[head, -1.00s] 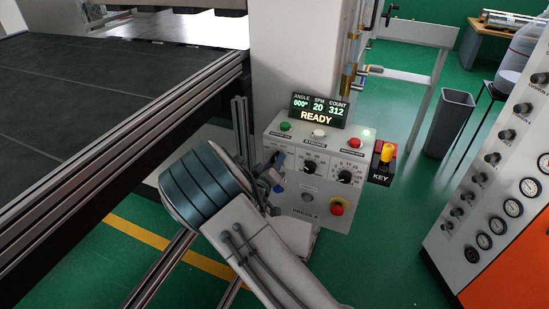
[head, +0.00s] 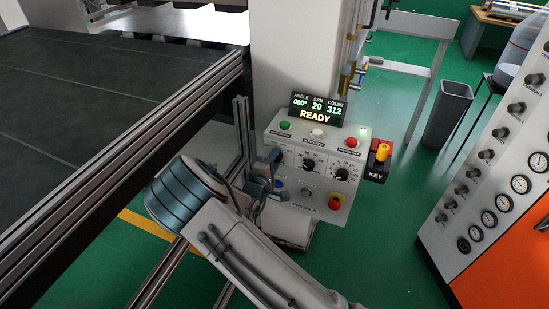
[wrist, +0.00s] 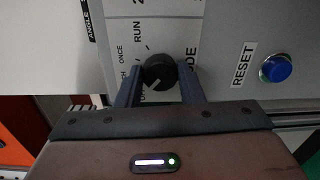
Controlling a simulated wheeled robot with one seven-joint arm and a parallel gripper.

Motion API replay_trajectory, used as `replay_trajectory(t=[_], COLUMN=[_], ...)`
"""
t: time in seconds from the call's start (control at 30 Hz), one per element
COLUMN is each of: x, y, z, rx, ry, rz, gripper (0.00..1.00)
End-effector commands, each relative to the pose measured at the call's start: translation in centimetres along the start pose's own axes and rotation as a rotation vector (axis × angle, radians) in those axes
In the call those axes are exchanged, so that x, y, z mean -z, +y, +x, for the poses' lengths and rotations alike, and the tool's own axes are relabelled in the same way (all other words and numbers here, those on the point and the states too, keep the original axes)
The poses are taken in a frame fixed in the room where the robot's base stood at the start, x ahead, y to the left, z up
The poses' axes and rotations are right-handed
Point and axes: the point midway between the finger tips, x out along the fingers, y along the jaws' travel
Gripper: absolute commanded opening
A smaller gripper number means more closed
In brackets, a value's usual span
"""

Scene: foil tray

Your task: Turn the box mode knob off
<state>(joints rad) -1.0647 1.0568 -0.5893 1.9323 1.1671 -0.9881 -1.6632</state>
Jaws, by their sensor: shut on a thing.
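The mode knob (wrist: 158,72) is black and round, on the grey face of the control box (head: 325,150). In the wrist view my gripper (wrist: 160,76) has a finger on each side of it and is shut on it. Labels ONCE and RUN show around the knob; the lower labels are partly hidden by the gripper. A pale mark on the knob appears to point to the lower left. In the head view my gripper (head: 272,168) is at the box's left side and hides the mode knob.
A blue RESET button (wrist: 276,68) is beside the knob. Two other black knobs (head: 309,165), a red button (head: 336,201) and a yellow key switch (head: 382,152) are to the right. The display (head: 317,107) reads READY. A dark table (head: 110,100) is left.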

Motion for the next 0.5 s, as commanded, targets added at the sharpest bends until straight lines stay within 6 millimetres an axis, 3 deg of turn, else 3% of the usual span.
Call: replay_trajectory(t=[0.5], x=[0.23], y=[0.03], z=[-0.08], rx=[-0.002], ry=[-0.001], rz=[-0.177], gripper=[0.11])
